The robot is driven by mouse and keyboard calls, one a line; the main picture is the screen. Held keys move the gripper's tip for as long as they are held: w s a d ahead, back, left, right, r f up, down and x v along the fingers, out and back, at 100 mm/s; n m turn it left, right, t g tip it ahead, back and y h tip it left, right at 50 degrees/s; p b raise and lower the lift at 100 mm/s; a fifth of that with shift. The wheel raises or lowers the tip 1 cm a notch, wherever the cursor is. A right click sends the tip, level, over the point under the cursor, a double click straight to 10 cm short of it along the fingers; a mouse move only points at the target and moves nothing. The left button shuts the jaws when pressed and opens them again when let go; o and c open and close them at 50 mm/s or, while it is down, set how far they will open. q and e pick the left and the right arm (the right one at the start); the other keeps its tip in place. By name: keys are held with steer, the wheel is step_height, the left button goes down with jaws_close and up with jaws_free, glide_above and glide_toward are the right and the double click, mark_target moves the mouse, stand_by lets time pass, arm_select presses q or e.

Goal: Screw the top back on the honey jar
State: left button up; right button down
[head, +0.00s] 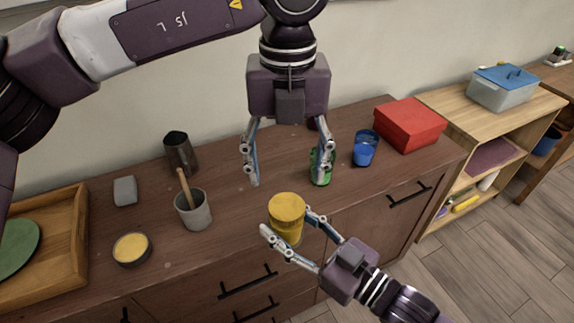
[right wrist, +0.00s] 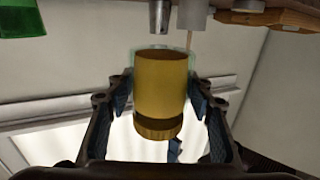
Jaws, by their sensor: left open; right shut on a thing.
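The honey jar (head: 287,233) is golden yellow, with a round yellow top (head: 287,207) on its upper end. My right gripper (head: 287,222) is shut around the jar's sides and holds it upright near the cabinet's front edge. The jar also shows upside down between the fingers in the right wrist view (right wrist: 160,85), with the ridged top (right wrist: 158,129) at its lower end there. I cannot tell how tight the top is. My left gripper (head: 288,180) points down, open and empty, with its fingertips just behind and above the jar in the head view.
On the brown cabinet (head: 235,240) stand a green can (head: 321,167) close behind my left gripper's right finger, a blue glass (head: 365,149) and a red box (head: 410,124). A grey mortar with pestle (head: 194,213), round tin (head: 132,249) and wooden tray (head: 72,230) are left.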

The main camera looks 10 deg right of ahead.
mark_target(286, 205)
arm_select(q)
steer(key=shift+f, duration=4)
steer(key=shift+c, duration=0.5)
steer(key=c, duration=1.1)
steer(key=m, duration=1.1)
steer(key=shift+m, duration=0.4)
steer(key=m, duration=1)
steer(key=o, duration=1.3)
steer(key=shift+o, duration=0.2)
